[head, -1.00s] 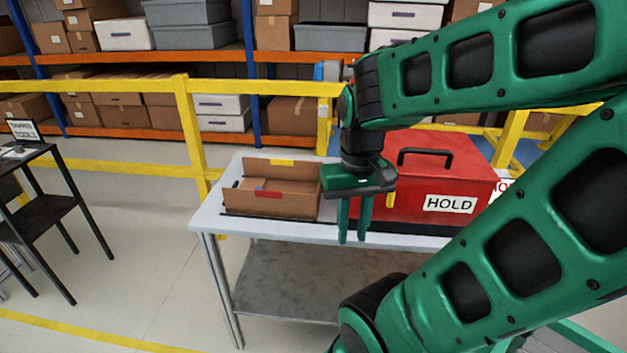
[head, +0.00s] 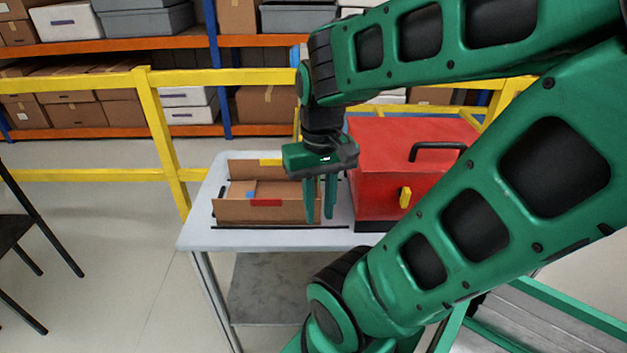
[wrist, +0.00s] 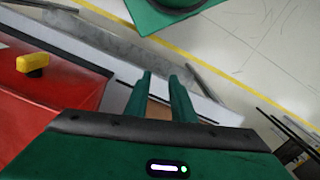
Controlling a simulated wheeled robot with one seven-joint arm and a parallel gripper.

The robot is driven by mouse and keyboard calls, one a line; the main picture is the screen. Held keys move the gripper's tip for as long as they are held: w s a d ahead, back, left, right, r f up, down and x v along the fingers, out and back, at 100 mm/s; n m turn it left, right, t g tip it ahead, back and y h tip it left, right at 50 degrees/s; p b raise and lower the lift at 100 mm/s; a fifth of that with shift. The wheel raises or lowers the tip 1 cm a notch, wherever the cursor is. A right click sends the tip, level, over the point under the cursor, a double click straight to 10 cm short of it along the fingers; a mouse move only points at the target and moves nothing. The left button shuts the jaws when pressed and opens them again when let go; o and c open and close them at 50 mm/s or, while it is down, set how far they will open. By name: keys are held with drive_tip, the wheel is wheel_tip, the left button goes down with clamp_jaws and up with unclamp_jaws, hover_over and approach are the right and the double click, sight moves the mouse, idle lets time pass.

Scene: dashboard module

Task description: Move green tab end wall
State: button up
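An open brown carton (head: 240,212) sits on the grey-white table. It has a yellow tab (head: 270,162) on its far wall, a red tab (head: 265,203) on its near wall and a small blue patch (head: 250,194) inside. No green tab is visible; my gripper covers the carton's right end in the head view.
A red case (head: 375,185) with a black handle and yellow latch (head: 405,196) stands close right of my gripper. The table (head: 195,225) has bare space at its left end. A yellow rail (head: 160,135) and loaded shelves stand behind.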

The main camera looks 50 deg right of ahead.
drive_tip(key=w+d+m, duration=0.1)
drive_tip(key=w+d, duration=0.3)
drive_tip(key=d, duration=0.1)
drive_tip(key=w+d+r+m, duration=0.1)
drive_tip(key=w+d, duration=0.3)
drive_tip(key=d, duration=0.2)
drive_tip(key=w+d+m, duration=0.1)
drive_tip(key=w+d, duration=0.4)
drive_tip(key=shift+d+r+m, duration=0.3)
drive_tip(key=shift+d, duration=0.05)
drive_tip(key=shift+f, duration=0.25)
wheel_tip(320, 180, down, 10)
drive_tip(key=shift+f, duration=0.1)
clamp_jaws()
idle(0.4)
